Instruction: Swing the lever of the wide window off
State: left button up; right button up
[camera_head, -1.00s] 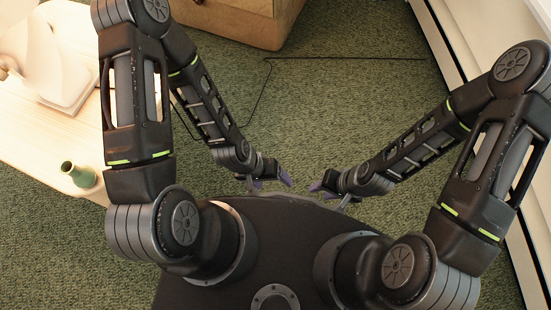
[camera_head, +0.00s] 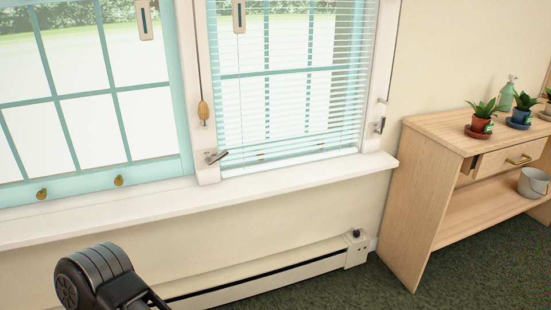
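A large window (camera_head: 88,95) with teal bars fills the left of the head view, cut off by the frame edge. A second window (camera_head: 290,75) to its right has partly see-through white blinds. I cannot tell for sure which is the wide window. A small metal lever (camera_head: 216,156) sits low on the white post between them, sticking out sideways to the right. Another small metal lever (camera_head: 379,125) is on the right post, standing about upright. Neither gripper is in view; only part of my arm shows at bottom left, well below the sill.
A white sill (camera_head: 120,213) juts out below the windows, with a baseboard heater (camera_head: 265,278) under it. A wooden cabinet (camera_head: 425,190) with potted plants (camera_head: 482,119) stands at right. A cord with a wooden pull (camera_head: 203,110) hangs by the post. Green carpet is clear at lower right.

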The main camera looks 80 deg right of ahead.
aim_at(223, 154)
jog(key=z, duration=2.2)
